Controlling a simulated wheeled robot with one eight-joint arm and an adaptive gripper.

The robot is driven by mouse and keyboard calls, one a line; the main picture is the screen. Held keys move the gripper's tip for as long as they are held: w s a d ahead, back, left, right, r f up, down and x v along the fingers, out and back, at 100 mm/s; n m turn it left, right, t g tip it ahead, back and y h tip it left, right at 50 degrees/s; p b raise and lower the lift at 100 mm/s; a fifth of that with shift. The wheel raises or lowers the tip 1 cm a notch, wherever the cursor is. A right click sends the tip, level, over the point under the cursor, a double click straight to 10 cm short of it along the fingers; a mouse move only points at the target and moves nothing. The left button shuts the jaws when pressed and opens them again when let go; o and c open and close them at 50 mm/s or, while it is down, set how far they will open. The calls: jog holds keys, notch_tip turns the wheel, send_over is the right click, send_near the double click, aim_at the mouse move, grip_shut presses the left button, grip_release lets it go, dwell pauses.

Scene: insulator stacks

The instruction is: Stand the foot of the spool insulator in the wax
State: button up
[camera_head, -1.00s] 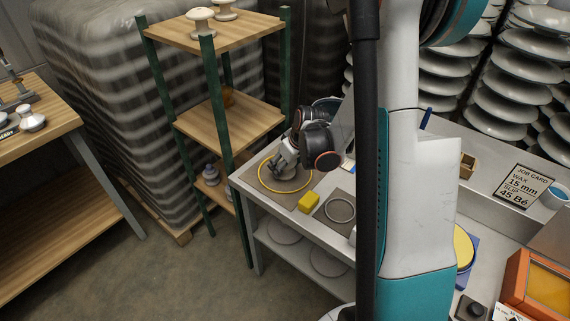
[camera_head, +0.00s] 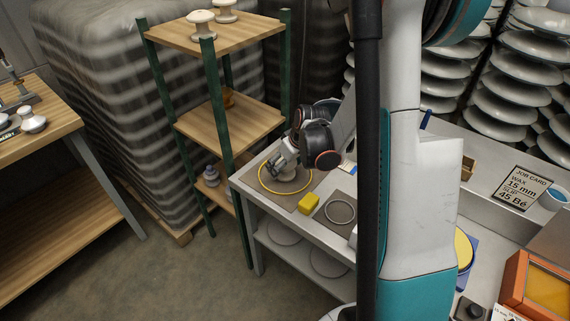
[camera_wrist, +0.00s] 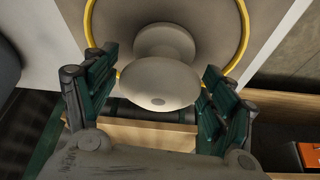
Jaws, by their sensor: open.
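A pale grey spool insulator (camera_wrist: 160,75) stands on its foot inside a yellow ring (camera_wrist: 88,20) on a flat mat. In the wrist view my gripper (camera_wrist: 158,92) is open, with a green-padded finger on each side of the insulator's near flange and gaps visible beside it. In the head view my gripper (camera_head: 280,163) is low over the yellow ring (camera_head: 308,184) and partly hides the insulator. An orange-framed tray (camera_head: 513,280) with a yellow-amber surface, seemingly the wax, is at the lower right, cut by the picture edge.
A yellow block (camera_head: 309,202) and a mat with a grey ring (camera_head: 340,211) lie beside the yellow ring. A green-posted shelf (camera_head: 228,122) stands close on the left, with pale insulators on top. A job card (camera_head: 522,187) reads wax 15 mm, slip 45 Bé.

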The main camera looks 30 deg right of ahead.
jog(key=shift+r+p, duration=0.4)
jog(key=shift+r, duration=0.3)
jog(key=shift+c, duration=0.3)
jog(key=c, duration=0.9)
jog(key=shift+r, duration=0.1)
jog(key=shift+r+p, duration=3.1)
jog(key=shift+r, duration=1.35)
